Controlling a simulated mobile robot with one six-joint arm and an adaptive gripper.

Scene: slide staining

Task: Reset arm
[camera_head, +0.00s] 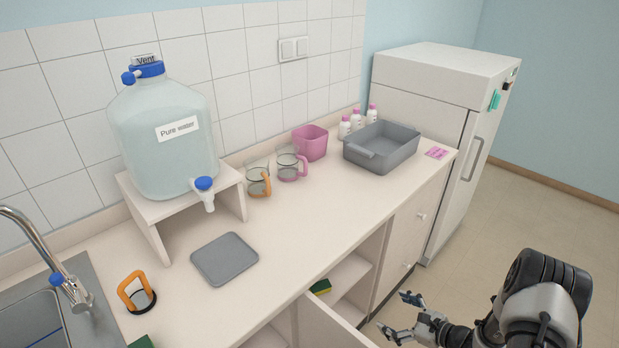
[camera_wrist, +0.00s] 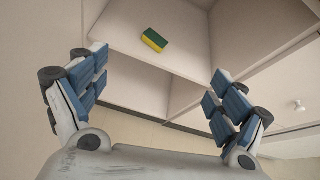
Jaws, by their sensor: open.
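My gripper (camera_head: 400,316) is at the lower right of the head view, in front of the counter and low beside the open cabinet. In the wrist view my gripper (camera_wrist: 160,90) has its two blue-padded fingers spread wide, with nothing between them. The fingers point toward the open cabinet shelf (camera_wrist: 125,50). A green and yellow sponge (camera_wrist: 154,40) lies on that shelf, apart from the fingers. The sponge also shows in the head view (camera_head: 321,287).
An open cabinet door (camera_head: 330,325) stands near my gripper. On the counter (camera_head: 300,225) are a water carboy (camera_head: 165,150), a grey mat (camera_head: 225,259), mugs (camera_head: 258,182), a pink container (camera_head: 310,143) and a grey tub (camera_head: 382,147). A fridge (camera_head: 430,95) stands behind; floor at right is clear.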

